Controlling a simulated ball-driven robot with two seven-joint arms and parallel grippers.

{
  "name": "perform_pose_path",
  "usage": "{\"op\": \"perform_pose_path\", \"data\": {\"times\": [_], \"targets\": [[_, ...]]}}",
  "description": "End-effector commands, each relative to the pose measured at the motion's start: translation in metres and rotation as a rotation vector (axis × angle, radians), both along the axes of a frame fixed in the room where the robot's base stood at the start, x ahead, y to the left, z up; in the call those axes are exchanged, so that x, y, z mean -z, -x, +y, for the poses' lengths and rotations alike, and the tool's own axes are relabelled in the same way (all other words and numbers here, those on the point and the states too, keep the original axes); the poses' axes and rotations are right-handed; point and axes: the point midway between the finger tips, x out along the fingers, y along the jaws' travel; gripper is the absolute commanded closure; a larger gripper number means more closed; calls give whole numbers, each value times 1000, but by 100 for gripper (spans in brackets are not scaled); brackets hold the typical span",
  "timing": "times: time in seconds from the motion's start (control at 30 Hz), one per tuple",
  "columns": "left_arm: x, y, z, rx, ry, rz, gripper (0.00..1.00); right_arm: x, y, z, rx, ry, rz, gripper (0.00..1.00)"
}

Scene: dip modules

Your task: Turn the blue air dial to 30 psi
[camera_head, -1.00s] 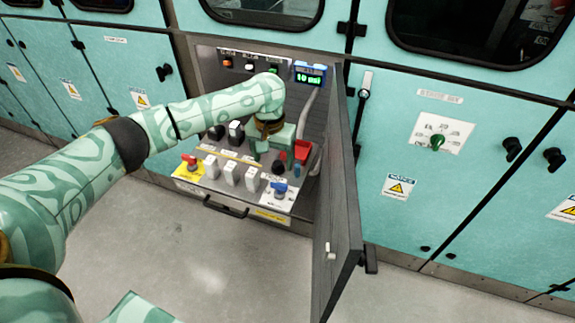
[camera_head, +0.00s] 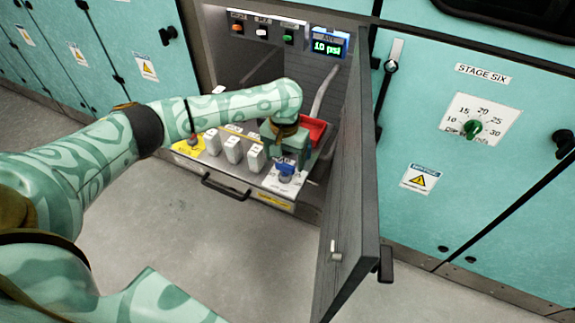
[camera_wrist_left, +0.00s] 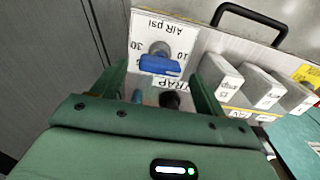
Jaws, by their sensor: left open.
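The blue air dial (camera_head: 286,170) sits at the front right corner of the pulled-out panel. In the left wrist view the dial (camera_wrist_left: 160,65) is a blue bar handle on a plate marked AIR psi, with 30 and 10 legible on either side. The green display (camera_head: 326,47) reads 10 psi. My left gripper (camera_head: 284,150) is just behind the dial in the head view. My right gripper is not in view.
White switch blocks (camera_head: 233,149) stand in a row left of the dial. A red bin (camera_head: 313,131) is behind my gripper. The open grey door (camera_head: 352,170) stands close on the right. The drawer handle (camera_head: 225,187) is at the front. Floor ahead is clear.

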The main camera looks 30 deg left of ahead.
Motion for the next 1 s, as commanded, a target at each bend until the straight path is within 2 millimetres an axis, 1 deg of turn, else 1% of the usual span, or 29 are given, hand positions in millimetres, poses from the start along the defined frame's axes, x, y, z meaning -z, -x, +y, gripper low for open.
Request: {"op": "perform_pose_path", "data": {"times": [0.03, 0.13, 0.47, 0.5, 0.57, 0.6, 0.63, 0.77, 0.87, 1.0], "targets": [[11, 0, 0, 1, 0, 3, 27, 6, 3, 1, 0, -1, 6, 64], [16, 0, 0, 1, 0, 2, 27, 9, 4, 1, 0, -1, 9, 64], [17, 0, 0, 0, 0, -1, 27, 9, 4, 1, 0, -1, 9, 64], [17, 0, 0, 0, 0, -1, 38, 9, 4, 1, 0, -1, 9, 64], [17, 0, 0, 0, 0, -1, 55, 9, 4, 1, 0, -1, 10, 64], [17, 0, 0, 0, 0, -1, 66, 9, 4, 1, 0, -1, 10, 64], [17, 0, 0, 0, 0, -1, 72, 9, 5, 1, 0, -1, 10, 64], [17, 0, 0, 1, 0, -1, 72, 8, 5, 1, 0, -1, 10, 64], [15, 0, 0, 6, 0, -1, 72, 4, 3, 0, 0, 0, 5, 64], [11, 1, 0, 37, 0, -1, 72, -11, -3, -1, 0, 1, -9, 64]]}}
